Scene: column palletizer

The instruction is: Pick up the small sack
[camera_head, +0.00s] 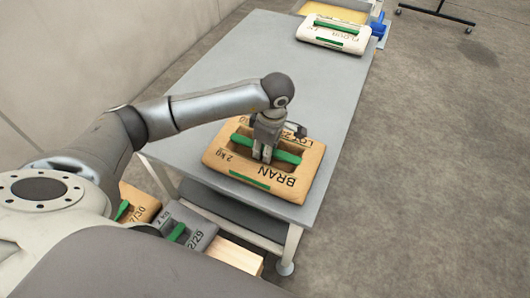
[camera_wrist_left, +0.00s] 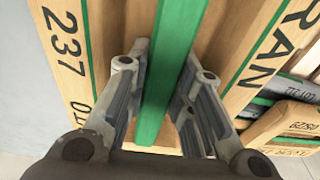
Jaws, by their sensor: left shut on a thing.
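A small tan sack (camera_head: 292,181) marked "BRAN" and "2 kg" lies on the near end of the grey table. It has a green handle bar across a recess in its top. My left gripper (camera_head: 263,158) points down into the recess and is shut on the green handle. In the left wrist view the green handle (camera_wrist_left: 166,75) runs between the two fingers (camera_wrist_left: 158,95), with the sack's printed top (camera_wrist_left: 68,60) on either side. I cannot tell whether the sack touches the table. My right gripper is not in view.
The grey table (camera_head: 235,70) is clear beyond the sack. A white sack (camera_head: 333,36) with a green handle lies at its far end. Below the near left edge are a tan sack (camera_head: 140,203), a grey sack (camera_head: 190,228) and wood (camera_head: 236,257).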

